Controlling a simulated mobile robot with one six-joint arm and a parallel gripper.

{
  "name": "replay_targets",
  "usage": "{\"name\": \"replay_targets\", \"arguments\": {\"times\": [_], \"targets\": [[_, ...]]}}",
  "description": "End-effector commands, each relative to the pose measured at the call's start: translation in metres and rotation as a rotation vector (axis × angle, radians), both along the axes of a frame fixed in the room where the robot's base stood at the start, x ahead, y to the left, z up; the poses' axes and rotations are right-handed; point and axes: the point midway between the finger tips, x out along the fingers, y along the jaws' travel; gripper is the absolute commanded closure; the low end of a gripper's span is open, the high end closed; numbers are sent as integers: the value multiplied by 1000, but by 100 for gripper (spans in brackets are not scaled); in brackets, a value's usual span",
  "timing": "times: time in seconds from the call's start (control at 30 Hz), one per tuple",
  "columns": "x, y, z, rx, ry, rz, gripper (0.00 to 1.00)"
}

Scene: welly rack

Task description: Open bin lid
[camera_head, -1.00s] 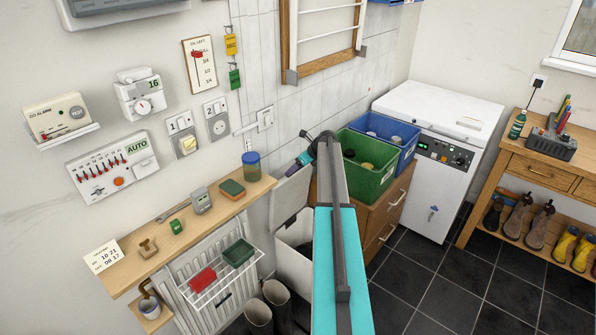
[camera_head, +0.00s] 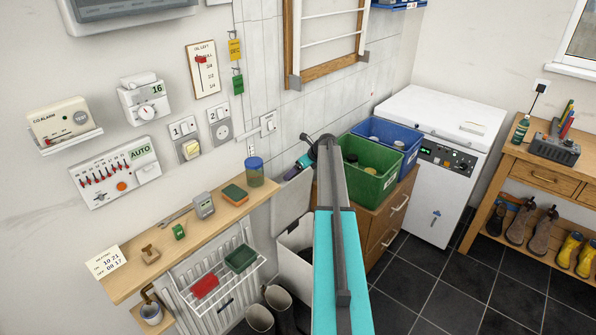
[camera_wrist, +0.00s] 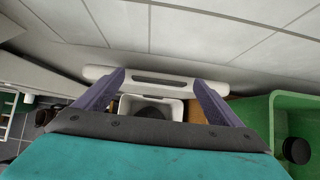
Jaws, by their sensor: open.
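The white bin (camera_head: 292,246) stands on the floor below the wall, between the radiator and the wooden drawers. Its lid (camera_head: 291,203) is raised and leans back towards the wall, so the bin's mouth is uncovered. In the wrist view the lid (camera_wrist: 190,85) shows nearly edge-on, with the open, dark-bottomed bin (camera_wrist: 126,106) below it. My gripper (camera_wrist: 157,80) is open, its two purple fingers spread on either side of the lid's middle, not closed on it. I cannot tell whether they touch it. In the head view my arm hides the bin's right side.
A green crate (camera_head: 370,185) and a blue crate (camera_head: 411,140) stand on the drawers (camera_head: 378,215) right of the bin. A wooden shelf (camera_head: 215,215) and dark boots (camera_head: 280,300) are at the left. Open tiled floor (camera_head: 420,275) lies to the right.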

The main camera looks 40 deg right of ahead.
Motion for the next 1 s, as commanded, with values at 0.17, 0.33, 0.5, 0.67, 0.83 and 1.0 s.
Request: {"name": "replay_targets", "arguments": {"times": [0.17,0.33,0.5,0.67,0.83,1.0], "targets": [[-4,-1,3,0,1,0,11],[-13,-2,14,-2,0,-1,11],[-28,-4,33,-2,0,-2,11],[-43,-6,53,-2,-1,-2,11],[-60,-9,75,-2,-1,-3,11],[-74,-10,95,-2,-1,-3,11]]}}
